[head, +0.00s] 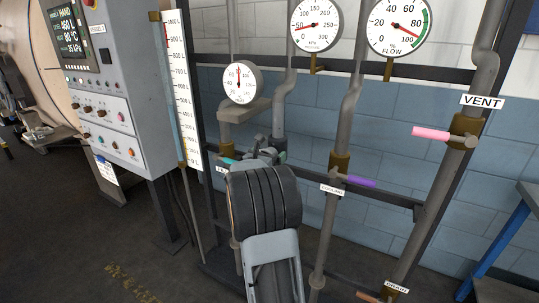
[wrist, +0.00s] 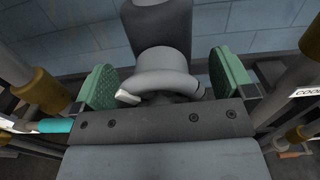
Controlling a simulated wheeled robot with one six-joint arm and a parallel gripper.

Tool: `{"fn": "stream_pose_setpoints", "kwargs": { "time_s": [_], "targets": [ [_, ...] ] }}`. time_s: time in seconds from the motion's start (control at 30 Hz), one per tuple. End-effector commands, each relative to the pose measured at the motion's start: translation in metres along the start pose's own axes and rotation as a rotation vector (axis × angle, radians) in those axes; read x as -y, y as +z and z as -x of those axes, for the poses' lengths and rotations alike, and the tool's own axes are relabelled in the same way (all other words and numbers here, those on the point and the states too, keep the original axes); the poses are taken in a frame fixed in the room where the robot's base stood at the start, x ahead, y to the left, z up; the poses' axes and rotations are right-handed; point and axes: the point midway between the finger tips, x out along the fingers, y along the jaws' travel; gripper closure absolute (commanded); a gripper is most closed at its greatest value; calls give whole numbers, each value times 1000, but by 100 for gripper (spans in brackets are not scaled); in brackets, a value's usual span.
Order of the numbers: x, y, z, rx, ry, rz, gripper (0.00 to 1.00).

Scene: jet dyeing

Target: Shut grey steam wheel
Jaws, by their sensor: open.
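The grey steam wheel (wrist: 165,83) shows in the wrist view as a thick rounded rim with a small pale piece at its left. It lies between the two green finger pads of my gripper (wrist: 166,80). The gripper is open, and I cannot tell whether either pad touches the wheel. My gripper's dark body hides the wheel's near, lower part. In the head view my own arm covers most of my gripper (head: 258,156) and the wheel, and only a bit of green pad shows clearly.
A teal handle (wrist: 55,126) is close at the gripper's left. A purple handle (head: 361,181) and a pink handle (head: 431,133) stick out from pipes to the right. Gauges (head: 240,82) hang above. A control cabinet (head: 100,80) stands left. A blue frame (head: 500,240) is at far right.

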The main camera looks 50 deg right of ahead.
Motion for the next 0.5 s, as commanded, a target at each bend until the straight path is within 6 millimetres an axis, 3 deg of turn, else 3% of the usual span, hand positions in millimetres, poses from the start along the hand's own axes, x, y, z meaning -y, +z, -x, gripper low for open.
{"fn": "stream_pose_setpoints", "kwargs": {
  "time_s": [0.33, 0.5],
  "targets": [
    [0, 0, -3, 0, -1, -1, 0],
    [0, 0, -3, 0, -1, -1, 15]
  ]
}}
